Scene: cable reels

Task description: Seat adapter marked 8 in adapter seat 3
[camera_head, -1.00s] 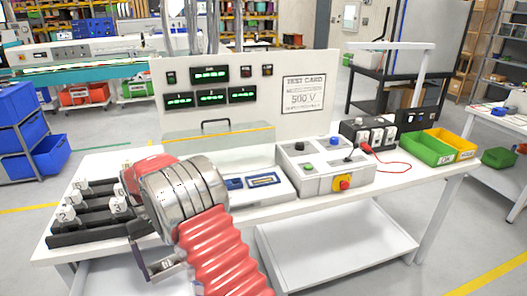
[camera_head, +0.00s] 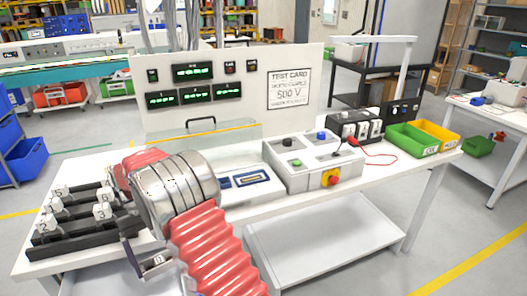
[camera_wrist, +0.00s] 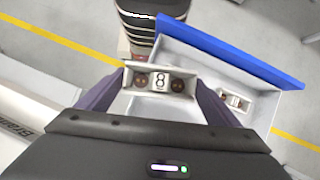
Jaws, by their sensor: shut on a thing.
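The adapter marked 8 (camera_wrist: 160,80) is a pale block with a dark round contact on each side of its number. My gripper (camera_wrist: 158,84) is shut on it, with a dark finger at each end. In the head view my gripper (camera_head: 155,263) hangs at the table's front left edge, right of the black racks. The racks (camera_head: 75,240) hold white numbered blocks, including ones reading 2 and 3. I cannot tell which place is adapter seat 3. A blue-edged pale tray (camera_wrist: 250,62) lies below the adapter in the wrist view.
Another small block (camera_wrist: 235,101) lies in that tray. A white unit with a blue-framed socket (camera_head: 252,178) stands right of my arm. A grey control box (camera_head: 308,165) and green bin (camera_head: 412,142) stand farther right. My arm covers the table's left middle.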

